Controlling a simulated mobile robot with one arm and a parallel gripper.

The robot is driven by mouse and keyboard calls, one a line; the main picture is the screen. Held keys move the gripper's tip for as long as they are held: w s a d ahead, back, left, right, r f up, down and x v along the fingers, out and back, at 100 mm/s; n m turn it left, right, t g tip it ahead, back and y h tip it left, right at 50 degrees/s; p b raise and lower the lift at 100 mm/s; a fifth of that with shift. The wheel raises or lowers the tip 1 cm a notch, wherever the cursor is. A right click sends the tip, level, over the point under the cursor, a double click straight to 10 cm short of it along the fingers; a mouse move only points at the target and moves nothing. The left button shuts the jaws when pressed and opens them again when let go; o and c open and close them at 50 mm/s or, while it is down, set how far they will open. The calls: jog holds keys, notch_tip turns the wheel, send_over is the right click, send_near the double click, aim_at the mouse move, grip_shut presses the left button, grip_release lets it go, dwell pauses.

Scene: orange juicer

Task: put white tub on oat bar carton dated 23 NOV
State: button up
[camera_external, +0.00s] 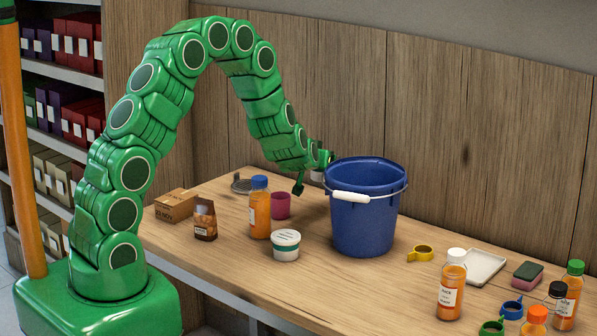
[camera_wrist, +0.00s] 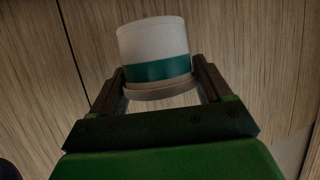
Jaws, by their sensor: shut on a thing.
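My gripper (camera_external: 315,171) is raised over the back of the table, just left of the blue bucket's rim. It is shut on a white tub with a teal band (camera_wrist: 155,52), held between both fingers in the wrist view. In the external view only a small pale part of this tub shows, beside the bucket. A similar white tub with a lid and a green band (camera_external: 286,247) stands on the table. A brown carton (camera_external: 174,207) lies at the table's left end; its small print seems to read 23 NOV.
The tall blue bucket (camera_external: 364,220) stands right of my gripper. An orange juice bottle (camera_external: 260,212), a magenta cup (camera_external: 281,206) and a brown packet (camera_external: 205,222) stand between bucket and carton. Several bottles and measuring cups crowd the right end.

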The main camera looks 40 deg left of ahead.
jog(key=shift+a+r, duration=0.3)
jog(key=shift+r, duration=0.15)
jog(key=s+a+r+n+g+y, duration=0.4)
jog(key=s+a+n, duration=0.15)
jog(key=a, duration=0.35)
jog(key=s+a+r+n+g+y, duration=0.3)
jog(key=s+a+r+n+y, duration=0.1)
jog(key=s+a, duration=0.4)
jog(key=s+a+n+g, duration=0.3)
jog(key=s+n+g, duration=0.7)
jog(key=s, duration=1.6)
jog(key=g, duration=0.1)
send_over(176, 196)
jog(key=shift+m, duration=0.35)
jog(key=shift+s+d+f, duration=0.1)
jog(key=shift+f, duration=6.3)
jog(key=shift+f, duration=0.1)
